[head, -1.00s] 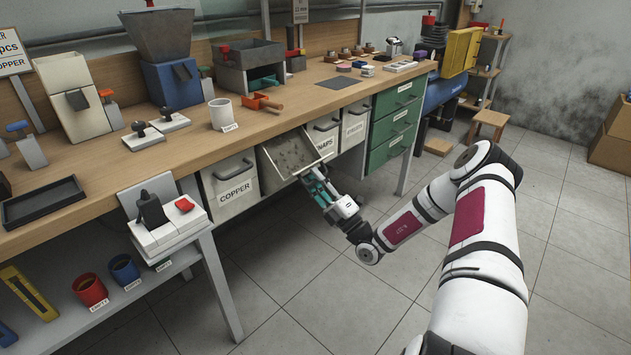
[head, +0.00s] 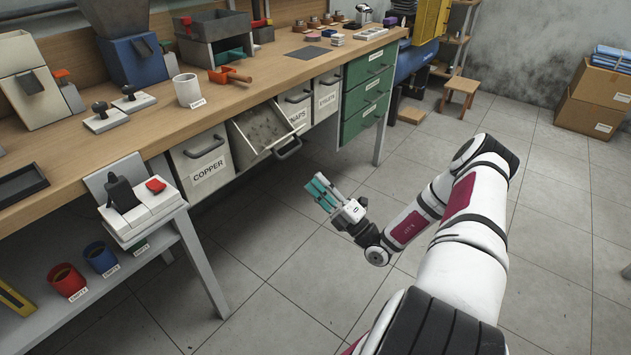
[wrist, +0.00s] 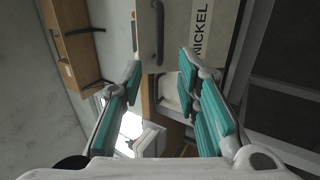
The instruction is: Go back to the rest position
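My gripper (head: 318,190) is in free air over the tiled floor, in front of the workbench and apart from the bins. In the wrist view its teal-padded fingers (wrist: 160,75) are spread with nothing between them. A grey bin (head: 262,132) under the worktop is tilted out, with small bits inside and a dark handle on its front. The wrist view shows a bin front labelled NICKEL (wrist: 202,30) beyond the fingertips, with a dark handle beside the label. My arm reaches in from the lower right of the head view.
The COPPER bin (head: 203,165) and the SNAPS bin (head: 297,105) flank the tilted bin. Green drawers (head: 366,92) stand to their right. A stool (head: 459,97) and cardboard boxes (head: 592,100) are farther back. The floor (head: 290,270) around my arm is clear.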

